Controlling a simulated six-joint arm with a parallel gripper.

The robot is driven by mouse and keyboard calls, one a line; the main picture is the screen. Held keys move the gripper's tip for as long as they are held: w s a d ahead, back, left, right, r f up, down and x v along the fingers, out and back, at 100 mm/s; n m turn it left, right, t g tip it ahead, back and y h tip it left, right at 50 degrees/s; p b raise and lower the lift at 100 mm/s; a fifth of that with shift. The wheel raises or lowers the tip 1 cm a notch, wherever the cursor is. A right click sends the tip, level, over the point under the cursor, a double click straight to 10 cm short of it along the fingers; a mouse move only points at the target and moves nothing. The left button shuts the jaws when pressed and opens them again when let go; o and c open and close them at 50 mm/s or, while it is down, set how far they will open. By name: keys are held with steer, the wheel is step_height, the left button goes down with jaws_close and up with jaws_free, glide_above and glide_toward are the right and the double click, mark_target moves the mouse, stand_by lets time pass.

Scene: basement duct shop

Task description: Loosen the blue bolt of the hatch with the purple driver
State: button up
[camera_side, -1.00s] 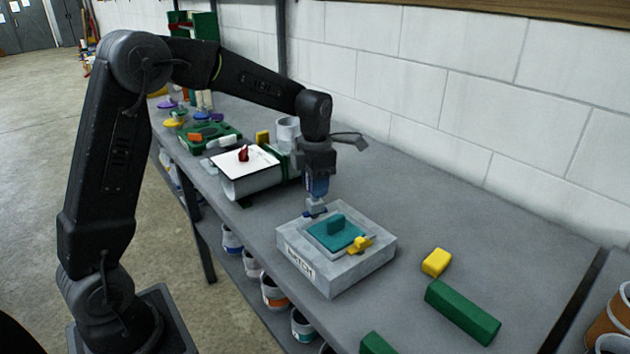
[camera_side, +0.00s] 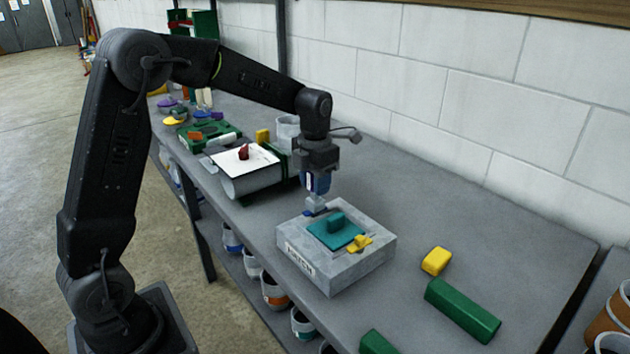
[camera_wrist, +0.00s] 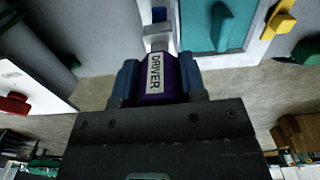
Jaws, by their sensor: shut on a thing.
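My gripper (camera_side: 316,184) is shut on the purple driver (camera_wrist: 160,78), whose label reads DRIVER in the wrist view. The driver points down, and its grey tip end (camera_side: 315,203) is over the far-left corner of the grey hatch box (camera_side: 345,272). The blue bolt (camera_side: 308,213) shows as a small piece of blue just below the tip; the tip hides most of it, and I cannot tell how firmly they are engaged. The hatch has a teal panel (camera_side: 333,231) with a raised handle and a yellow latch (camera_side: 359,243) at its near right.
A white-topped box (camera_side: 245,165) with a red knob stands left of the hatch. A yellow block (camera_side: 437,261) and a green bar (camera_side: 462,311) lie to the right. A green tray (camera_side: 208,135) is farther back. The bench is clear toward the wall at right.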

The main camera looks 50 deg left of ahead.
steer(key=shift+m, duration=0.7)
steer(key=shift+r, duration=2.55)
